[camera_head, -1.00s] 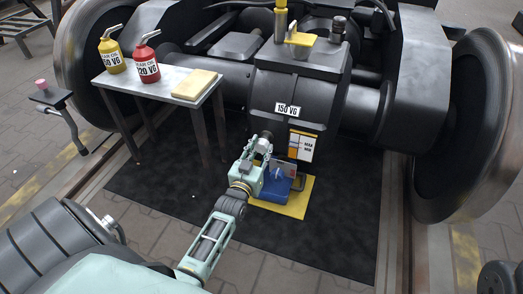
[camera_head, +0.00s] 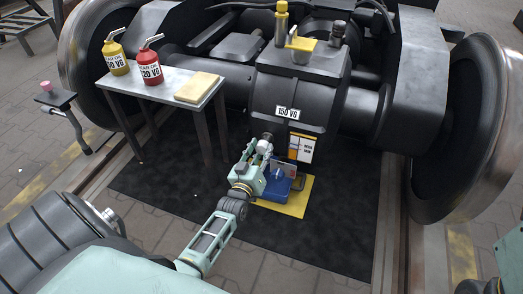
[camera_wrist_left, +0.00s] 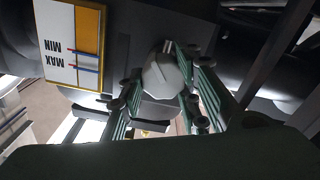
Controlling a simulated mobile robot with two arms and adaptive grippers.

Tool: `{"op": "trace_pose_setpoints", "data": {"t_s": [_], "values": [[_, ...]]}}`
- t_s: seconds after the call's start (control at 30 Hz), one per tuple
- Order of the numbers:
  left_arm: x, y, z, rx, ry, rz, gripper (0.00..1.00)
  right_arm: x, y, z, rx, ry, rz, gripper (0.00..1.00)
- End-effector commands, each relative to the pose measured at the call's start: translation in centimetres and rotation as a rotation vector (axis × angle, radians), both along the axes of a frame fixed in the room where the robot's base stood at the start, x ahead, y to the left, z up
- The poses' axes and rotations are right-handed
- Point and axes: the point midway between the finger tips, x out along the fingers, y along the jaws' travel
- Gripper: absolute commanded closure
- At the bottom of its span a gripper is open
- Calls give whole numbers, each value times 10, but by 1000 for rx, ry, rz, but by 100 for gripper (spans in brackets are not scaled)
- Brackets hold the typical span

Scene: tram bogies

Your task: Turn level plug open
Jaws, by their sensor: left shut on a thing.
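The dark gearbox (camera_head: 285,92) carries a "150 VG" label on its front. The level plug (camera_wrist_left: 162,76) shows in the left wrist view as a pale grey rounded knob between the fingers. My left gripper (camera_head: 265,148) is at the lower left of the gearbox front, shut on the plug. It also shows in the left wrist view (camera_wrist_left: 160,88), with a finger on each side of the plug. In the head view the gripper hides most of the plug. The right gripper is not in view.
A MIN/MAX level plate (camera_head: 301,147) is right of the gripper. Below stands a blue container (camera_head: 280,188) on a yellow mat (camera_head: 296,206). A side table (camera_head: 150,84) holds a yellow can (camera_head: 116,58), a red can (camera_head: 149,68) and a yellow cloth (camera_head: 197,87).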

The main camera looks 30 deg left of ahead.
Motion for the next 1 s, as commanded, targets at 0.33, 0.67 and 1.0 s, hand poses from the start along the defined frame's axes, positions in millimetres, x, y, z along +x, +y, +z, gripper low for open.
{"op": "trace_pose_setpoints", "data": {"t_s": [0.33,0.67,1.0], "values": [[1,-3,2,2,-4,-5,54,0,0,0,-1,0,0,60],[-8,-4,0,2,0,-3,54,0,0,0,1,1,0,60],[-70,-20,0,2,0,-4,54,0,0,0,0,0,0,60]]}}
